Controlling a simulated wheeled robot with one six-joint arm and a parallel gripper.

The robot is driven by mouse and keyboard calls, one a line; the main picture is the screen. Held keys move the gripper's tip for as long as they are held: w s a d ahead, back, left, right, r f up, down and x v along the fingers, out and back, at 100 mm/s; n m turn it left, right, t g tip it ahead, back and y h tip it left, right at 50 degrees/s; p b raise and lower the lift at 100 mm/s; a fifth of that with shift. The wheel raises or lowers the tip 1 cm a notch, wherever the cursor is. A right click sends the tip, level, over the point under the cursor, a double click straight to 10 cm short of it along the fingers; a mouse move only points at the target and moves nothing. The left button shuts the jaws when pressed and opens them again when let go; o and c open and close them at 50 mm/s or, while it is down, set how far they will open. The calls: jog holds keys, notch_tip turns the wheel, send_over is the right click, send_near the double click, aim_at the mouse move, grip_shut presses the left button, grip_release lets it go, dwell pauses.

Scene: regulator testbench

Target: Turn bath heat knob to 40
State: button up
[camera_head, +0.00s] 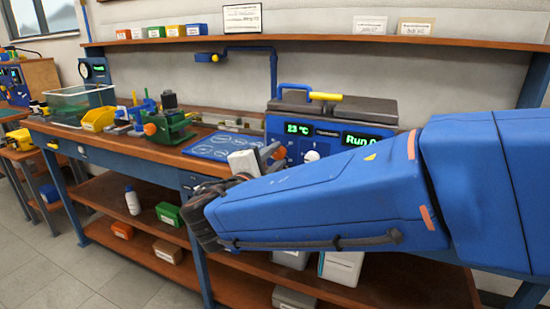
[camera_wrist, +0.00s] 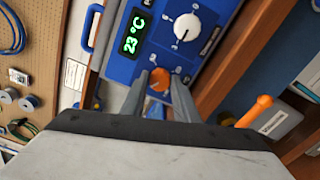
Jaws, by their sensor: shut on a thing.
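The blue bath unit (camera_head: 330,122) stands on the bench with a green display reading 23 °C (camera_head: 297,129). The same display (camera_wrist: 135,33) shows sideways in the wrist view. An orange knob (camera_wrist: 159,80) sits on the panel, and it shows in the head view (camera_head: 281,153). My gripper (camera_wrist: 159,75) has its two grey fingers closed on either side of this orange knob. A white dial (camera_wrist: 186,27) with a dark pointer and scale marks lies apart from the fingers. The labels are too small to read, so I cannot tell which one is marked bath heat.
A blue mat (camera_head: 215,147) and a green device (camera_head: 168,125) are left of the unit. In the wrist view an orange-tipped handle (camera_wrist: 258,108) is at the right.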

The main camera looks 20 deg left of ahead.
jog(key=shift+m, duration=0.6)
jog(key=o, duration=1.1)
jog(key=shift+c, duration=0.2)
jog(key=s+a, duration=0.1)
jog(key=s, duration=1.6)
jog(key=shift+s+a, duration=0.15)
jog(key=shift+s, duration=0.05)
